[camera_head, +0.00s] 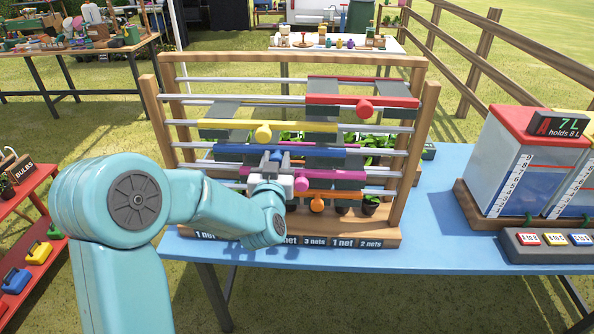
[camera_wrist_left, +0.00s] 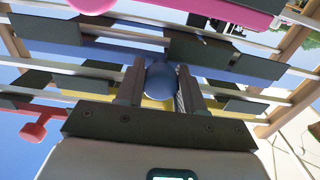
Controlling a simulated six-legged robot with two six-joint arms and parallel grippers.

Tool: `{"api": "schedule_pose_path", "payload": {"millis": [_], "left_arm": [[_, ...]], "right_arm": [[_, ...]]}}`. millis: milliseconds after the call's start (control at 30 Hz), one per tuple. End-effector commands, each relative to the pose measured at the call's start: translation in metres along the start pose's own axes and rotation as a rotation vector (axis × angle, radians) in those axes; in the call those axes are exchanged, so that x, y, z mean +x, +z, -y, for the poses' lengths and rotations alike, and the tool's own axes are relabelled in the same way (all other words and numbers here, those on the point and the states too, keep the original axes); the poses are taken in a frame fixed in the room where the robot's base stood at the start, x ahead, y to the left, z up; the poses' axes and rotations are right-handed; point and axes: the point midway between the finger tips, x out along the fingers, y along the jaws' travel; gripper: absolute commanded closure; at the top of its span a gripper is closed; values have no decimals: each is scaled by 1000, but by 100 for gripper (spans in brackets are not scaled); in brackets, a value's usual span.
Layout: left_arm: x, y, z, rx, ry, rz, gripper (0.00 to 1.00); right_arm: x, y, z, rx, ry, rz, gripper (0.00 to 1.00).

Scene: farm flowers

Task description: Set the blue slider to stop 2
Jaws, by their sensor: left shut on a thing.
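The blue slider (camera_head: 325,150) is a flat bar on the wooden frame's rails, below the yellow slider (camera_head: 300,125) and above the magenta slider (camera_head: 340,175). My left gripper (camera_head: 272,160) is in front of the blue slider's left part. In the left wrist view the two fingers (camera_wrist_left: 161,88) are shut on the slider's round blue knob (camera_wrist_left: 161,78), one on each side. The gripper hides most of the knob in the head view. I cannot read the stop marks of the blue slider. My right gripper is not in view.
A red slider (camera_head: 362,99) is above and an orange slider (camera_head: 340,194) below. The wooden frame (camera_head: 423,150) stands on a blue table (camera_head: 455,235). Potted plants stand behind the bars. A tank (camera_head: 500,160) and button box (camera_head: 545,243) are at right.

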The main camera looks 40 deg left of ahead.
Motion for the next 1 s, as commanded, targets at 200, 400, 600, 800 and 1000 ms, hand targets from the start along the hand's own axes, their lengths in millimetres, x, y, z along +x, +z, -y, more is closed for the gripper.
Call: {"api": "schedule_pose_path", "payload": {"millis": [200, 400, 600, 800, 1000], "left_arm": [[0, 0, 26, -1, -4, -4, 100], [0, -1, 26, 0, -1, -2, 100], [0, -1, 26, 0, -1, -2, 36], [-1, -1, 26, 0, -1, -1, 36], [-14, 1, 25, 0, 1, -1, 36]], "right_arm": [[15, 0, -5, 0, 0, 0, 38], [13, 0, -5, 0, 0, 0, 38], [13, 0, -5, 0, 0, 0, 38], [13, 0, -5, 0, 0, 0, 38], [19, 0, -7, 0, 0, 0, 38]]}}
